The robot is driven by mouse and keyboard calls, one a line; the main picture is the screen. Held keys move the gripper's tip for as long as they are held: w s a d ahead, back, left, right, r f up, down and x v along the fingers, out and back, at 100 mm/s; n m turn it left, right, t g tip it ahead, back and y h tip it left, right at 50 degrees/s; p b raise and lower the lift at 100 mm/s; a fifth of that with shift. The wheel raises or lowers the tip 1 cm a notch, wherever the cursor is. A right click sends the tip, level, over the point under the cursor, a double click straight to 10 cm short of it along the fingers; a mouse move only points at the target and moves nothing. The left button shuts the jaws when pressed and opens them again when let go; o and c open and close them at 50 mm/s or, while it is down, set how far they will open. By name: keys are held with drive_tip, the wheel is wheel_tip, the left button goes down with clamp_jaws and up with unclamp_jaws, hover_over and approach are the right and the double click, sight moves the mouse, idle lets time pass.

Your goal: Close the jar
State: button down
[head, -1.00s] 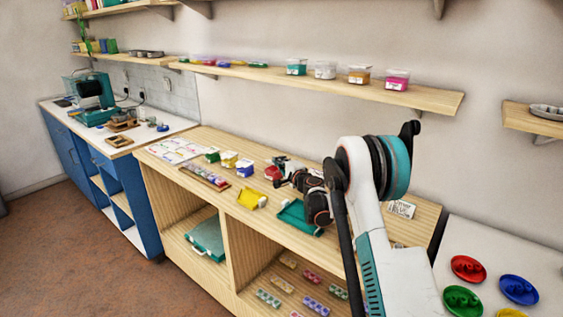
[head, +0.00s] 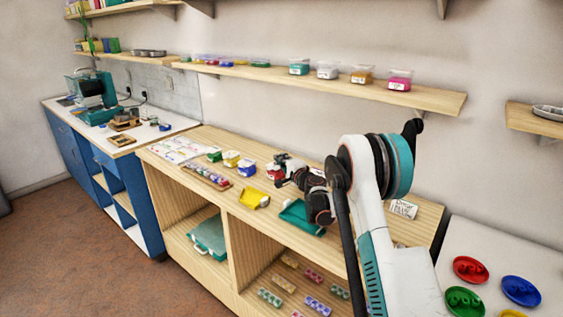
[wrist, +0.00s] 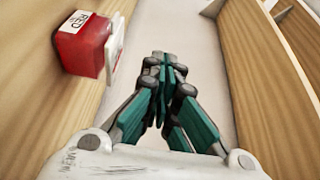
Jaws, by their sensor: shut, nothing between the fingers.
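A red jar (wrist: 82,48) with a white label reading RED is at the upper left of the wrist view. A white lid-like piece (wrist: 115,45) lies along its right side; I cannot tell whether it is fully seated. In the head view the red jar (head: 274,172) is on the wooden bench, partly hidden by my gripper. My gripper (wrist: 162,62) is shut and empty, with its teal fingers together beside the jar and apart from it in the picture.
Yellow (head: 231,159) and blue (head: 246,167) containers stand left of the red jar on the bench (head: 225,143). A yellow scoop-like tray (head: 254,198) and a teal tray (head: 298,216) lie nearer the front. A shelf (head: 435,98) with several lidded tubs runs above.

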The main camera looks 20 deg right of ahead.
drive_tip(key=s+d+p, duration=0.3)
drive_tip(key=s+d, duration=0.1)
drive_tip(key=s, duration=0.4)
drive_tip(key=s+a+r+n+g+y, duration=0.25)
drive_tip(key=s+a+r+n, duration=0.3)
drive_tip(key=a+r, duration=0.4)
drive_tip(key=s+a+r+n+g, duration=0.2)
drive_tip(key=s+a+r, duration=0.1)
drive_tip(key=s, duration=0.3)
drive_tip(key=s+a+r+n+g, duration=0.1)
drive_tip(key=s+a+r+n, duration=0.1)
drive_tip(key=s+a+r, duration=0.3)
drive_tip(key=s+a+f+n+g+h, duration=0.2)
drive_tip(key=s+n+g, duration=0.15)
drive_tip(key=s, duration=1.45)
drive_tip(key=s+d+f+n+h, duration=0.1)
drive_tip(key=s+f, duration=0.1)
drive_tip(key=s, duration=0.6)
drive_tip(key=s+d+f+n+g+h, duration=0.1)
drive_tip(key=s+d+f+n+h, duration=0.1)
drive_tip(key=s, duration=0.7)
drive_tip(key=shift+d+f+g, duration=0.25)
drive_tip(key=shift+f+g, duration=0.05)
drive_tip(key=shift+f, duration=0.25)
drive_tip(key=shift+s, duration=0.1)
